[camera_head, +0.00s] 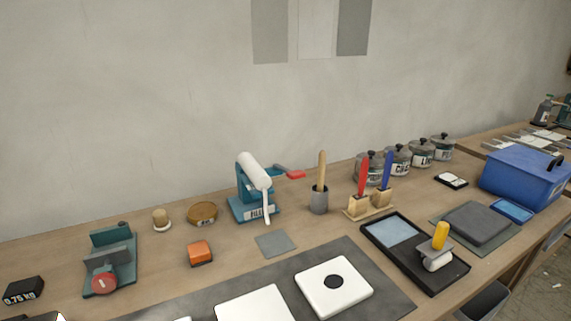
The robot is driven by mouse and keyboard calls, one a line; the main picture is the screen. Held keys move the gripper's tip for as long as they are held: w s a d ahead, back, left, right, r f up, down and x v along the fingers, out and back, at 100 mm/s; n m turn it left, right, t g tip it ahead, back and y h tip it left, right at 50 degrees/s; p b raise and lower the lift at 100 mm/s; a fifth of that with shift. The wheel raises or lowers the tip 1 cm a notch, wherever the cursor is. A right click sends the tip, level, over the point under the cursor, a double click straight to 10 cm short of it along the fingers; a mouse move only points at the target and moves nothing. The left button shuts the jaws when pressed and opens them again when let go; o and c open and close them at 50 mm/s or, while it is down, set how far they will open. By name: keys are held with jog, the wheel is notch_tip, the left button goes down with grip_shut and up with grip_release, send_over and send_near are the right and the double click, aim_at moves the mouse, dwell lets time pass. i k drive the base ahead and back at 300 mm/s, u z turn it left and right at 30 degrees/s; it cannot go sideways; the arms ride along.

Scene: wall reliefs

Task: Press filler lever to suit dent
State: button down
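The filler dispenser (256,190) stands on the workbench near the wall, with a teal stand, a tilted white tube and a label that starts "FILL". Its lever (290,172) has a red end and sticks out to the right behind the tube. A grey square plate (275,243) lies flat in front of the dispenser. My gripper is not in view.
A grey cup (319,201) with a wooden handle stands right of the dispenser, near red and blue tools in a wooden block (369,207). An orange block (200,252) sits to the left. A black tray (415,255) and blue box (524,178) are right.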

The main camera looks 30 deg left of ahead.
aim_at(297, 174)
jog(key=u, duration=0.4)
jog(key=i, duration=0.55)
jog(key=u, duration=1)
jog(key=i, duration=0.4)
jog(key=u, duration=0.35)
